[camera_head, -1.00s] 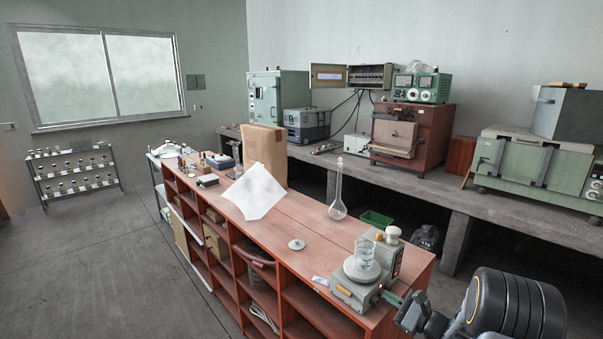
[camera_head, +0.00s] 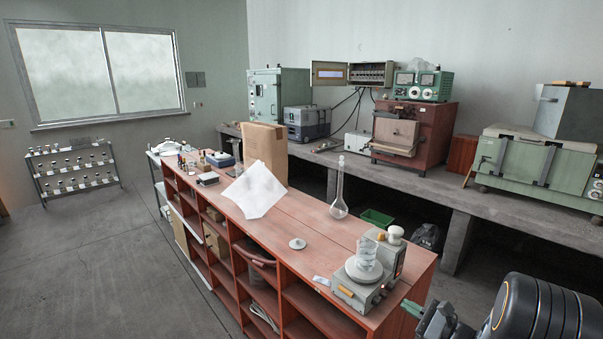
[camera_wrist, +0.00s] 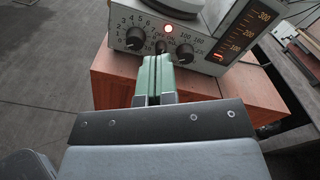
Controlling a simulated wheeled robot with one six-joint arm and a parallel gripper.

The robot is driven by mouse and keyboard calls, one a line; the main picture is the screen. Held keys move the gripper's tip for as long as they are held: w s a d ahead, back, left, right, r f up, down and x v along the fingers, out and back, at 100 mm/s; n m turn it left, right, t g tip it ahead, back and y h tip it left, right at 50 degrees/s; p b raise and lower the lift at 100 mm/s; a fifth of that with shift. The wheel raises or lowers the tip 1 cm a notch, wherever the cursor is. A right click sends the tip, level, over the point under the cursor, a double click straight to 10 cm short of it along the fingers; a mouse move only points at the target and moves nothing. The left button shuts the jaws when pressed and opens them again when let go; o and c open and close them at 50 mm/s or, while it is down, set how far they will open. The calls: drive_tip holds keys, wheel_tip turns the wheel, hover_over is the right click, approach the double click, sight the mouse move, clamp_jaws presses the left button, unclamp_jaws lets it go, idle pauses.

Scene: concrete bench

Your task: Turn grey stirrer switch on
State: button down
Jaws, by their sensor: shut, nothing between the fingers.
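The grey stirrer (camera_head: 350,292) stands at the near right end of the red-brown bench, with a glass beaker (camera_head: 366,256) on its round plate. A small dark switch (camera_wrist: 161,46) sits below the lamp, partly hidden by my fingertips. My gripper (camera_wrist: 157,60) is shut and empty, with its green fingers pointing at this switch. In the head view my gripper (camera_head: 410,308) is apart from the stirrer, to its right.
A cardboard box (camera_head: 266,153) stands behind the sheet. A concrete bench (camera_head: 480,210) with equipment runs along the back wall.

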sight(383, 286)
drive_tip(key=shift+r, duration=0.1)
drive_tip(key=w+m+p, duration=0.1)
drive_tip(key=m+p, duration=0.2)
drive_tip(key=m, duration=0.1)
drive_tip(key=w+a+m+p, duration=0.1)
drive_tip(key=w+m+p, duration=0.1)
drive_tip(key=m+p, duration=0.1)
drive_tip(key=w+m+p, duration=0.1)
drive_tip(key=m+p, duration=0.2)
drive_tip(key=m, duration=0.2)
drive_tip(key=shift+w+a+f, duration=0.35)
drive_tip(key=shift+w+a, duration=0.2)
drive_tip(key=shift+w, duration=0.05)
drive_tip(key=shift+r, duration=0.2)
